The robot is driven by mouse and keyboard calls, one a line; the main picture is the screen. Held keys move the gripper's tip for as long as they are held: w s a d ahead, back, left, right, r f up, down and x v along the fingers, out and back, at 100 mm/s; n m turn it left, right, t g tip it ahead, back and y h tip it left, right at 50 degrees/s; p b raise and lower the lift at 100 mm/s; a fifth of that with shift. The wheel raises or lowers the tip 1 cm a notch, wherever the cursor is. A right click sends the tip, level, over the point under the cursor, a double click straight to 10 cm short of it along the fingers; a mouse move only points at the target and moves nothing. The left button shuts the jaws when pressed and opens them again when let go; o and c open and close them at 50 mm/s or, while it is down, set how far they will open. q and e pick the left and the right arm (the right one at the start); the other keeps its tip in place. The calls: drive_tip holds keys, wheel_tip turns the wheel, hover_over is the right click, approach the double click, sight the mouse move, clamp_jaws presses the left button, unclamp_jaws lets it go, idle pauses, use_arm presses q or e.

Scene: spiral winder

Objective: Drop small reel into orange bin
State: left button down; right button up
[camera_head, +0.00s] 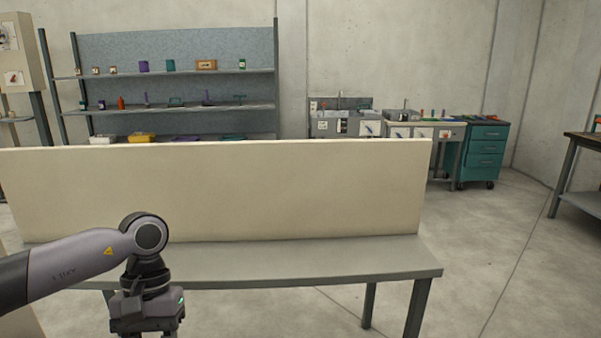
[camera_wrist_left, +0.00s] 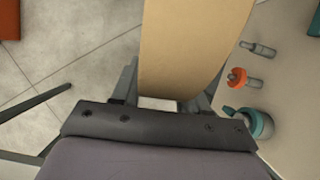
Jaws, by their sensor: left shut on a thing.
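My left gripper (camera_wrist_left: 166,98) is shut on a wide tan curved thing (camera_wrist_left: 187,45), which looks like the small reel. In the left wrist view the reel runs up from between the fingers and out of the top edge. In the head view my left wrist hangs down at the lower left; its fingertips and the reel are below the picture. An orange-red thing (camera_wrist_left: 9,20) shows at the top left corner of the left wrist view, over the floor. Only a part of it shows, so I cannot tell whether it is the orange bin. My right gripper is not in view.
A grey bench (camera_head: 330,262) with an upright cream panel (camera_head: 250,190) stands ahead. In the left wrist view, a pale surface at right holds a grey fitting (camera_wrist_left: 258,48), an orange-collared part (camera_wrist_left: 238,77) and a teal part (camera_wrist_left: 258,122). Shelves (camera_head: 180,108) and a teal cabinet (camera_head: 485,150) stand behind.

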use_arm(q)
drive_tip(key=shift+s+d+f+m+y, duration=0.3)
drive_tip(key=shift+s+f+m, duration=0.2)
drive_tip(key=shift+m, duration=0.2)
